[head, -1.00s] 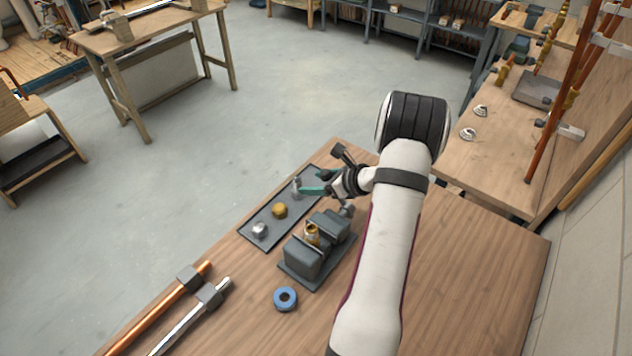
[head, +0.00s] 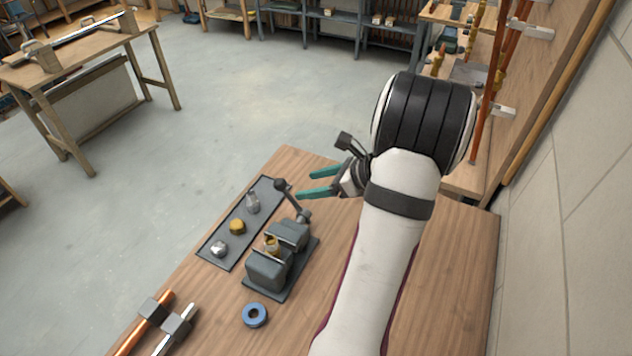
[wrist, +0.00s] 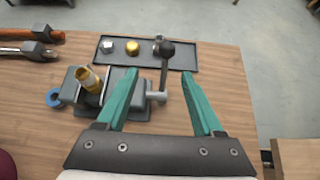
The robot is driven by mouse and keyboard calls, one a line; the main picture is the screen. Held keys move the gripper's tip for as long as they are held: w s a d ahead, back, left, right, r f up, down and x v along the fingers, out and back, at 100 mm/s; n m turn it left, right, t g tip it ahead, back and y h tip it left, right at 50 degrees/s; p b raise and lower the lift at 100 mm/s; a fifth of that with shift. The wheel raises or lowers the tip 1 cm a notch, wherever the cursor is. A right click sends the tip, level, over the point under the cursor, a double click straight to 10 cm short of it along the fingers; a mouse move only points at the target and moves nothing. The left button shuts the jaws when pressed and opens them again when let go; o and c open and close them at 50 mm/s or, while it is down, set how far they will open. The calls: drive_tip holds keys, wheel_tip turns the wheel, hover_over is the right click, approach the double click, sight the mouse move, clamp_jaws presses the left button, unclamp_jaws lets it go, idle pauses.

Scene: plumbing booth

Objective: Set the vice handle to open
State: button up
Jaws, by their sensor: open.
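The grey vice (head: 268,270) stands on the wooden bench in the head view, with a brass fitting (head: 271,245) between its jaws. Its handle (head: 292,199) is a bar with a dark ball end, rising from the screw end of the vice and leaning toward the tray. In the wrist view the vice (wrist: 122,92) lies at left and the handle (wrist: 164,70) stands between my open fingers, ball end farthest away. My gripper (head: 306,181) has teal fingers, is open and empty, and is beside the handle's ball in the head view. The wrist view also shows my gripper (wrist: 160,88); no contact with the handle shows.
A dark tray (head: 215,256) beside the vice holds a silver fitting (head: 219,249), a brass fitting (head: 237,227) and another silver piece (head: 252,203). A blue tape ring (head: 255,315) lies near the vice. Copper and steel pipes lie at the bench's near left. The bench's right side is clear.

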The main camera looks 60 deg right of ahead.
drive_tip(key=shift+s+r, duration=0.2)
drive_tip(key=shift+s, duration=0.15)
drive_tip(key=shift+c, duration=0.3)
